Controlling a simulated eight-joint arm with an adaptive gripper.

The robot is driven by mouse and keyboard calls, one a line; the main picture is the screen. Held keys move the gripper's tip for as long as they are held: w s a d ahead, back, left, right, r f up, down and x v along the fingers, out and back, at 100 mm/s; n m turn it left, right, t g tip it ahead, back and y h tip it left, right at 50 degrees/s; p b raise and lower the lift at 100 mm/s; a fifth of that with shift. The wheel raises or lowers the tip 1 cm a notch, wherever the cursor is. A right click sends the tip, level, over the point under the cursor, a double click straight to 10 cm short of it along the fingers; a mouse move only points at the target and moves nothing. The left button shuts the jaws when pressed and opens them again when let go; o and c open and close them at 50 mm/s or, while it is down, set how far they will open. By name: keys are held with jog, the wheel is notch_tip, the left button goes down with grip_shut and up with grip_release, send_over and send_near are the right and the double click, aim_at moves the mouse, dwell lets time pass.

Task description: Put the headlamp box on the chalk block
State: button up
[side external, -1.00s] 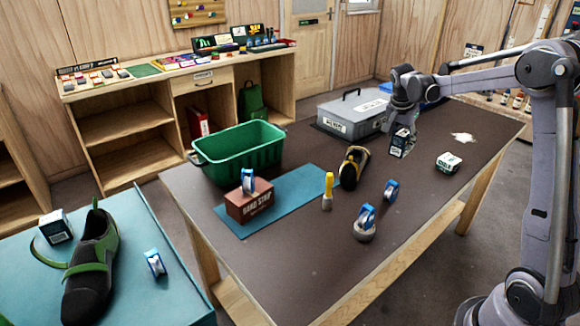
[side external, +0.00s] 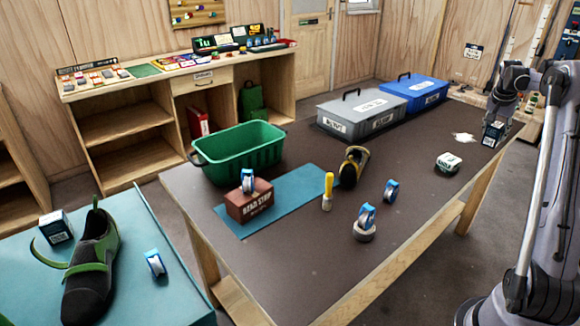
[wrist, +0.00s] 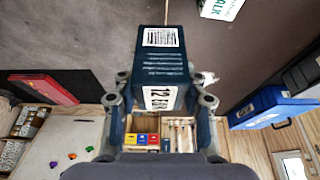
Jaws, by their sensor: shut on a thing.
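My gripper (side external: 497,123) is shut on a dark blue box with white labels, apparently the headlamp box (side external: 492,136). It holds the box near the table's far right corner, to the right of the white powder patch; its height above the table is unclear. In the wrist view the headlamp box (wrist: 161,62) sits between the two fingers (wrist: 160,105). The chalk block (side external: 448,163), white and green, lies on the table, left of and nearer the camera than my gripper. Its lettered side (wrist: 222,8) shows at the wrist view's top edge. Nothing rests on it.
White powder (side external: 464,137) lies between chalk block and gripper. A grey case (side external: 350,115) and a blue case (side external: 414,92) stand along the back edge.

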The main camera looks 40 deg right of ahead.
jog(key=w+f, duration=0.2)
jog(key=w, duration=0.1)
jog(key=w+f, duration=0.2)
jog(key=w, duration=0.2)
jog(key=w+f, duration=0.2)
jog(key=w, duration=0.1)
jog(key=shift+w+a+f, duration=0.2)
jog(key=shift+w, duration=0.15)
jog(key=shift+f, duration=2.05)
jog(key=shift+f, duration=0.1)
jog(key=o, duration=1.2)
